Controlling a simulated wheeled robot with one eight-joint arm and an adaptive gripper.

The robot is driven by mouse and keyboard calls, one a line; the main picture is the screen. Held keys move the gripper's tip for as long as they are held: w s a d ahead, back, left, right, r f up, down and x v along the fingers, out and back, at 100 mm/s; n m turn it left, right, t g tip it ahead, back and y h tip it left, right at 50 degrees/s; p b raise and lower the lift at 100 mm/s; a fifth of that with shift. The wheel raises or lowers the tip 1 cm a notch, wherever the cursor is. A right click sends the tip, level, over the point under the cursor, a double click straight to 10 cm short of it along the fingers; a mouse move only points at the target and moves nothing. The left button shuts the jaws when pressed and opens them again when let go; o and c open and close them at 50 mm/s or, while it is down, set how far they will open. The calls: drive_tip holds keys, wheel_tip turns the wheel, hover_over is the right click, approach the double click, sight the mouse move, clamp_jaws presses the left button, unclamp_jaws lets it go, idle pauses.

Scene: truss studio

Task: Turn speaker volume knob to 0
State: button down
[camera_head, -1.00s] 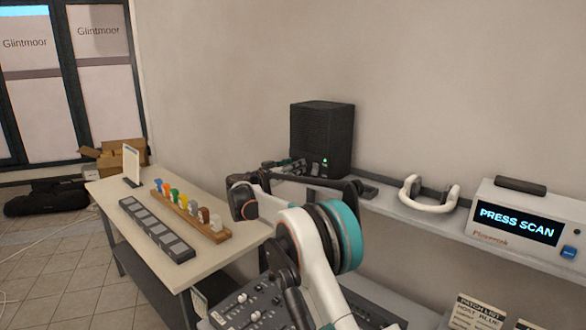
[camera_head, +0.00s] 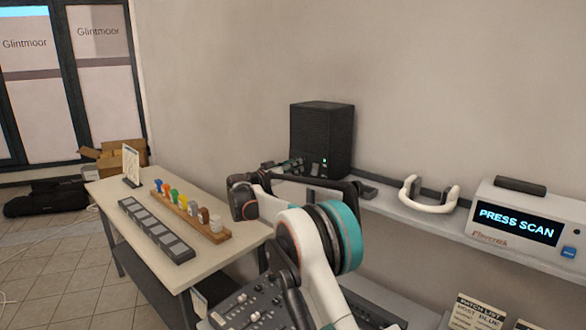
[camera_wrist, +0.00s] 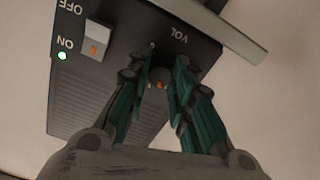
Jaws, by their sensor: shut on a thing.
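The black speaker (camera_head: 321,130) stands on the shelf against the wall in the head view. Its front panel fills much of the wrist view (camera_wrist: 85,112), upside down, with a VOL label, an ON/OFF marking, an orange-marked switch (camera_wrist: 96,41) and a lit green light (camera_wrist: 62,56). My gripper (camera_wrist: 165,68) is at the panel beside the VOL label, its teal fingers shut on the volume knob (camera_wrist: 159,85). The fingers hide most of the knob; only a little orange shows between them. The knob's exact setting cannot be read.
White headphones (camera_head: 430,195) and a scanner box (camera_head: 530,222) reading PRESS SCAN sit right of the speaker on the shelf. A table (camera_head: 112,197) at left holds a wooden rack (camera_head: 188,212) of coloured items and a dark slotted strip (camera_head: 155,229). A mixer (camera_head: 252,308) sits below my arm.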

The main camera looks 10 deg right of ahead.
drive_tip(key=n, duration=2.1)
drive_tip(key=shift+n, duration=0.4)
idle(0.3)
drive_tip(key=c, duration=1.4)
unclamp_jaws()
drive_tip(key=shift+o, duration=0.2)
drive_tip(key=shift+s+a, duration=0.1)
drive_tip(key=shift+a, duration=0.05)
drive_tip(key=v, duration=1.1)
drive_tip(key=shift+s+a, duration=0.2)
drive_tip(key=shift+a, duration=0.1)
